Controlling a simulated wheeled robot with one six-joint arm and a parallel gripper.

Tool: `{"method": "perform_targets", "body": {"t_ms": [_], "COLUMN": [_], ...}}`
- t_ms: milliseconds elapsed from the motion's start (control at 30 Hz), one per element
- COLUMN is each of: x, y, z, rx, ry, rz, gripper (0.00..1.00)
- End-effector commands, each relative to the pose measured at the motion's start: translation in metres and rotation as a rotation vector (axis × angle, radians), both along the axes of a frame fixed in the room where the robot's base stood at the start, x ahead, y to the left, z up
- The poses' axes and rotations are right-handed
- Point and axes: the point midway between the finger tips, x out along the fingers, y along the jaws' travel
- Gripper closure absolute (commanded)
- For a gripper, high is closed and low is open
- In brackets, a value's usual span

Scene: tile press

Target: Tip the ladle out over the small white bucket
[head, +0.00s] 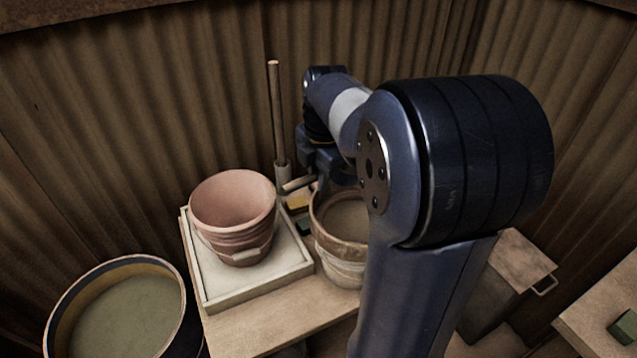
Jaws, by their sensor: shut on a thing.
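My gripper (312,181) is at the back, just above the far rim of a small off-white bucket (341,271). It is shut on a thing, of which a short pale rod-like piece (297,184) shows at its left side. This may be the ladle's handle; I cannot tell. The ladle's bowl is not visible, and my arm hides much of the area around the gripper. The bucket stands upright with a brownish, dull inside; my arm covers its right part.
A pinkish pot (234,213) stands in a shallow pale tray (206,296) left of the bucket. An upright wooden rod (276,112) rises behind them. A wide dark-rimmed tub (126,312) is at lower left. A wooden box (515,268) with a handle is at right. Corrugated walls enclose the back.

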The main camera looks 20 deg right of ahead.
Motion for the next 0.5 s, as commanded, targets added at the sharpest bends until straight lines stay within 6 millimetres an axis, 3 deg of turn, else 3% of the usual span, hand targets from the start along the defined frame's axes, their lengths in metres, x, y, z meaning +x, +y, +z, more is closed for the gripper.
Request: {"method": "perform_targets", "body": {"t_ms": [500], "x": [-0.0011], "y": [-0.0007], "z": [0.0043], "rx": [0.029], "ry": [-0.15], "rz": [-0.001], "gripper": [1.0]}}
